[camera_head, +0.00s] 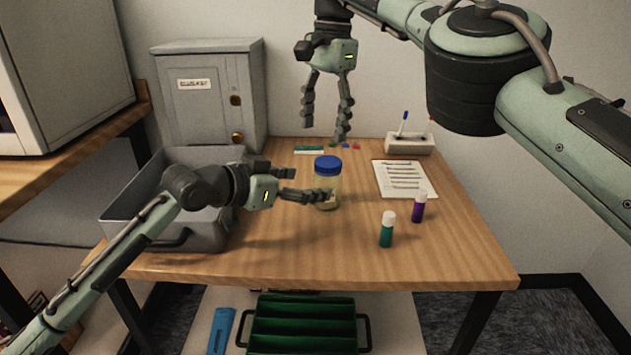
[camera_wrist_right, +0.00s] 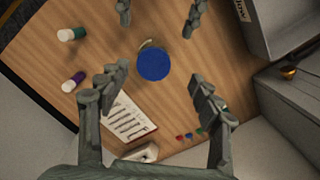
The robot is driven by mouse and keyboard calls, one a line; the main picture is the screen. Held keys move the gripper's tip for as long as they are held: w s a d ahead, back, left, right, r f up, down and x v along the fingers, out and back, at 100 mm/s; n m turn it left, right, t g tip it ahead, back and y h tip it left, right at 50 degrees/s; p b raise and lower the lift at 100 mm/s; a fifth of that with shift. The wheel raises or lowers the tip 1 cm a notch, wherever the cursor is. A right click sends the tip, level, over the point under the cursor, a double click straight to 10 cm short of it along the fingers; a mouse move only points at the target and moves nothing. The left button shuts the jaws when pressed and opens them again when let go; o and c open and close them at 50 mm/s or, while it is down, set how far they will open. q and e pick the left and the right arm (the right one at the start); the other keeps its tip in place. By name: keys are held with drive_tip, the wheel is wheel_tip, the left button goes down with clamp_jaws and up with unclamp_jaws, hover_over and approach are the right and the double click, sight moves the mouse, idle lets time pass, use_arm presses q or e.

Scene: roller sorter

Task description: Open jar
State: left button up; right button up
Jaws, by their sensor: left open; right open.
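A clear jar (camera_head: 328,186) with a blue lid (camera_head: 328,165) stands upright near the table's middle. In the right wrist view the lid (camera_wrist_right: 153,64) shows from above and hides most of the jar. My left gripper (camera_head: 313,181) is open at jar height, on the jar's left side. Its near finger overlaps the jar's lower part; I cannot tell whether it touches. Its fingers (camera_wrist_right: 156,27) also show at the top of the right wrist view. My right gripper (camera_head: 325,131) is open, pointing down, empty, above and behind the jar. The lid appears between its fingers in its wrist view.
A green glue stick (camera_head: 386,230) and a purple one (camera_head: 418,207) stand front right of the jar. A paper sheet (camera_head: 404,178) and a pen holder (camera_head: 408,144) lie behind right. A grey bin (camera_head: 142,192) and grey cabinet (camera_head: 211,95) stand left. The table front is clear.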

sight(318, 182)
use_arm(q)
drive_tip(key=shift+w, duration=0.15)
drive_tip(key=shift+w+d+f, duration=0.1)
drive_tip(key=shift+w, duration=0.15)
drive_tip(key=x, duration=0.7)
drive_tip(key=shift+f, duration=0.1)
drive_tip(key=c, duration=1.6)
drive_tip(key=o, duration=1.6)
drive_tip(key=shift+c, duration=0.2)
drive_tip(key=shift+s, duration=0.1)
